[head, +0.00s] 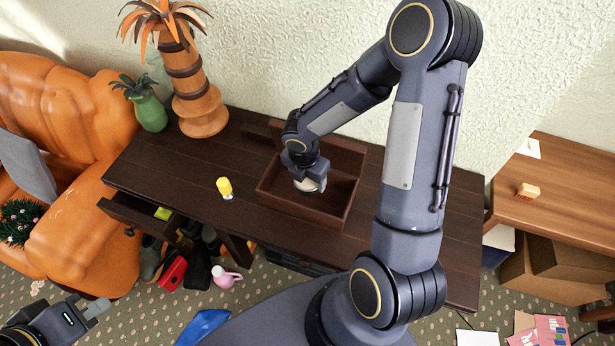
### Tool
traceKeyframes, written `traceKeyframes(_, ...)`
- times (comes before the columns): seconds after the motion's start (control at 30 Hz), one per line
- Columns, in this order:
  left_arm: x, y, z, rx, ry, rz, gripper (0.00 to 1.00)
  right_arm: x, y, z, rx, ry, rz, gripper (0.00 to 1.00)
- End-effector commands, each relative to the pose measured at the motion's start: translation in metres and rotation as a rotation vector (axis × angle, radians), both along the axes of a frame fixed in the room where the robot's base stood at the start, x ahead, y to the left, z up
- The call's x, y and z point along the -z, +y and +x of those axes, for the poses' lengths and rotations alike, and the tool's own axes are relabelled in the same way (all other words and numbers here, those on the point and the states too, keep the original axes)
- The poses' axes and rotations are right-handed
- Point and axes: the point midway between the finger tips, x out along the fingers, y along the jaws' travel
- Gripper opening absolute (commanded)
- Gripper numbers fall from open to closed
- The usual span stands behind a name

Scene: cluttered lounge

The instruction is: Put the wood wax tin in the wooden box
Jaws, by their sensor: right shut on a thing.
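The wooden box (345,205) is a dark brown open tray on the dark wooden table. I cannot tell whether the tin touches the box floor. My left gripper (92,310) is low at the left, away from the table, with its fingers seen from the side; its opening is unclear.
On the table (170,170) stand a yellow-topped small object (225,188), a green pineapple-like vase (149,107) and a wooden palm ornament (199,100). A drawer (142,212) is open at the front left.

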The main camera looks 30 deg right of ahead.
Motion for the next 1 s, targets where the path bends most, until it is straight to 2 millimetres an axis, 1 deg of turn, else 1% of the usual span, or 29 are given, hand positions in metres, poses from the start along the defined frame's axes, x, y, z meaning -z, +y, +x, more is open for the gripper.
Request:
traceKeyframes(0.27, 0.0, 0.0, 0.0, 0.0, 0.0, 0.0, 0.0, 0.001, 0.0, 0.0, 0.001, -0.001, 0.0, 0.39)
traceKeyframes(0.63, 0.011, 0.0, 0.0, 0.0, 0.0, 0.0, 0.0, 0.014, 0.0, 0.0, 0.001, 0.0, 0.0, 0.39)
traceKeyframes(0.77, 0.011, 0.0, 0.0, 0.0, 0.0, 0.0, 0.0, 0.014, 0.001, -0.001, 0.001, 0.002, 0.001, 0.39)
traceKeyframes(0.8, 0.011, 0.0, 0.0, 0.0, 0.0, 0.0, 0.0, 0.014, 0.001, -0.001, 0.001, 0.003, 0.002, 0.71)
traceKeyframes(0.93, 0.012, 0.0, 0.0, 0.0, 0.0, 0.0, 0.0, 0.015, 0.001, -0.002, 0.001, 0.005, 0.003, 0.88)
traceKeyframes(1.0, 0.012, 0.0, 0.0, 0.0, 0.0, 0.0, 0.0, 0.016, 0.001, -0.002, 0.001, 0.006, 0.004, 0.89)
